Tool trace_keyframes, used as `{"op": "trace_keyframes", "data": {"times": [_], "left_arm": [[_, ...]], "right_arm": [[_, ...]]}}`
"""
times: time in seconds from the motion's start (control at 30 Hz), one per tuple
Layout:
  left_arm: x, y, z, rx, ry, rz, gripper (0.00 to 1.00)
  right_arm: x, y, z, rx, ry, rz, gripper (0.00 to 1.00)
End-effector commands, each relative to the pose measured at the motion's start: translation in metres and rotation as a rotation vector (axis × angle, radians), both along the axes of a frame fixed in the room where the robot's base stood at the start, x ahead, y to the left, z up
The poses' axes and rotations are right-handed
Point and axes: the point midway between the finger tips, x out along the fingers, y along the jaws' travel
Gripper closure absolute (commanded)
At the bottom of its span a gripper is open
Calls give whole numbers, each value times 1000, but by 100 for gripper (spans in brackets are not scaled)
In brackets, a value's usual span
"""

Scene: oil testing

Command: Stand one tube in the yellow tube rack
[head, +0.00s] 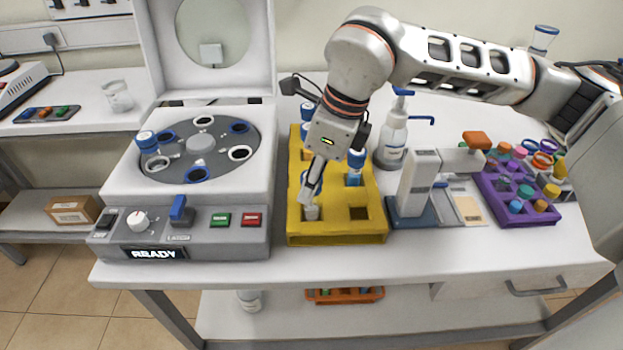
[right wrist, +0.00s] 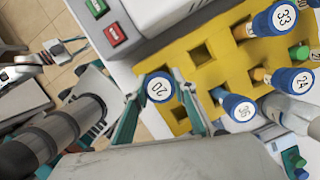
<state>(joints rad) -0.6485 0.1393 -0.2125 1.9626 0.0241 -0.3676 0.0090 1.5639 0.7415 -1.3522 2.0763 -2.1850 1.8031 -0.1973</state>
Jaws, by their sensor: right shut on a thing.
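The yellow tube rack (head: 337,238) stands on the bench in front of me, with several blue-capped tubes in it. My right gripper (head: 311,205) is over its front left part. In the right wrist view the right gripper (right wrist: 158,118) is shut on a blue-capped tube marked 20 (right wrist: 158,88), which shows at the rack's edge. The tube's lower end is hidden, so I cannot tell how deep it sits. Other capped tubes show there, marked 33 (right wrist: 282,17), 24 (right wrist: 300,82) and 36 (right wrist: 240,108).
The open centrifuge (head: 200,145) at left has a blue-capped tube (head: 146,142) in its rotor. A grey and white device (head: 416,185) and a purple rack (head: 515,215) of coloured caps stand at right. An empty rack hole (head: 358,213) is front right.

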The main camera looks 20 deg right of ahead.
Motion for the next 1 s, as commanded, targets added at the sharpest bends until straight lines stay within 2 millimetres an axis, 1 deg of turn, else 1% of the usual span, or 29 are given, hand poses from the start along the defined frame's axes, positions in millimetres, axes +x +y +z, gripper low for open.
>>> {"op": "trace_keyframes", "data": {"times": [0.63, 1.0], "left_arm": [[-3, 0, -9, 0, 9, 0, 83], [-4, 0, -10, 0, 11, 0, 83]], "right_arm": [[0, 0, -13, 0, 0, 0, 96], [0, 0, -13, 0, 0, 0, 96]]}}
